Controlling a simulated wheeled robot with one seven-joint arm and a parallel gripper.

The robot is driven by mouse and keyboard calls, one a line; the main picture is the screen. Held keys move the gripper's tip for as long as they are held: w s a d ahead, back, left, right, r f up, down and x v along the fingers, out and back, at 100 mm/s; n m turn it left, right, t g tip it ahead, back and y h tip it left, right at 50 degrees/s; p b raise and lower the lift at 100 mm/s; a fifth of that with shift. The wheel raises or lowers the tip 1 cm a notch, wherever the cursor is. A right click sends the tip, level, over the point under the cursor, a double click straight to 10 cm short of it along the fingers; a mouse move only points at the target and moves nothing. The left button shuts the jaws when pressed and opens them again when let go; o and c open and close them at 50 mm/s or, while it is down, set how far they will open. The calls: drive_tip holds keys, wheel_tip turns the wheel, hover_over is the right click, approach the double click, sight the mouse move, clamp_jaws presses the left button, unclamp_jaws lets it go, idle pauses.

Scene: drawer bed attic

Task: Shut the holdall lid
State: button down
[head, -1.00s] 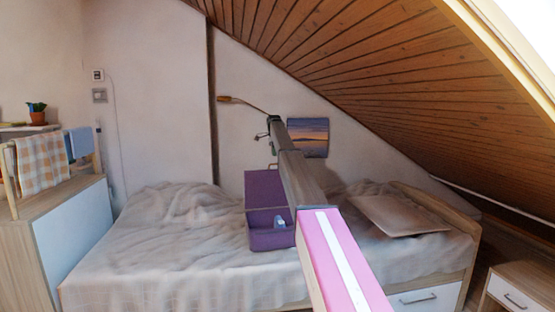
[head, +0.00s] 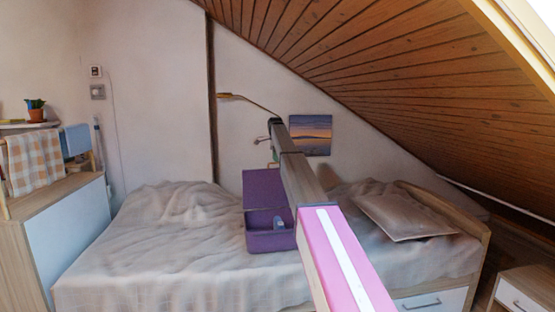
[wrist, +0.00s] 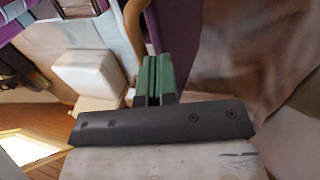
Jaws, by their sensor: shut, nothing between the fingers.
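The purple holdall (head: 259,240) sits on the bed with its lid (head: 262,188) standing up at the back, open. A small grey-blue item (head: 279,222) shows inside it. My arm crosses in front of the holdall's right side and hides part of it. My gripper is at the arm's far end, small and mostly hidden in the head view. In the wrist view my gripper's green fingers (wrist: 153,80) are together and empty. A purple panel (wrist: 178,35), apparently the lid, is right beside them; whether they touch I cannot tell.
The bed (head: 170,260) has a rumpled beige cover, and a pillow (head: 403,215) lies to the right. A wall lamp (head: 245,100) and a picture (head: 311,135) are behind my arm. The wooden ceiling (head: 400,80) slopes down on the right. A cabinet (head: 70,235) stands left.

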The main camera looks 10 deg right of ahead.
drive_tip(key=s+f+t, duration=0.4)
drive_tip(key=s+f, duration=0.1)
drive_tip(key=s, duration=0.4)
drive_tip(key=s+f+t, duration=0.4)
drive_tip(key=s, duration=0.6)
drive_tip(key=s+f+t, duration=0.2)
drive_tip(key=s+f, duration=0.1)
drive_tip(key=f, duration=0.6)
drive_tip(key=s+d+f+t, duration=0.1)
drive_tip(key=s+f+t, duration=0.2)
drive_tip(key=f, duration=0.7)
drive_tip(key=shift+s+d+y, duration=0.2)
drive_tip(key=shift+s+y, duration=0.2)
drive_tip(key=shift+s, duration=0.05)
